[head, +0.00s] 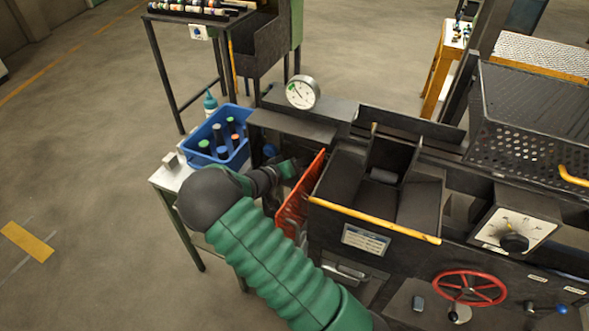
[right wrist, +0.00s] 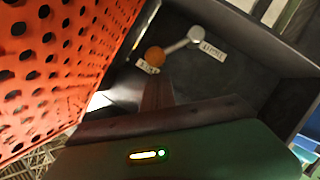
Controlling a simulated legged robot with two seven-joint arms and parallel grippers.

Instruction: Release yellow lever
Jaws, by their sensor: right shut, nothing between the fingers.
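In the right wrist view a small lever (right wrist: 179,47) is fixed to a dark panel. It has an orange-yellow round knob (right wrist: 154,57) at its lower left end and a light grey hub at its upper right end, with a white label near each end. My right gripper (head: 287,170) reaches in beside the red perforated guard; its dark fingers (right wrist: 156,94) are shut and empty, just below the knob and apart from it in the picture. The lever cannot be made out in the head view. My left gripper is not in view.
The red perforated guard (head: 301,194) stands close to my right gripper and fills the left of the wrist view (right wrist: 55,60). A blue crate (head: 216,138) with bottles is at the left. A yellow bar (head: 375,219) edges the machine's bin. A red handwheel (head: 469,288) is lower right.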

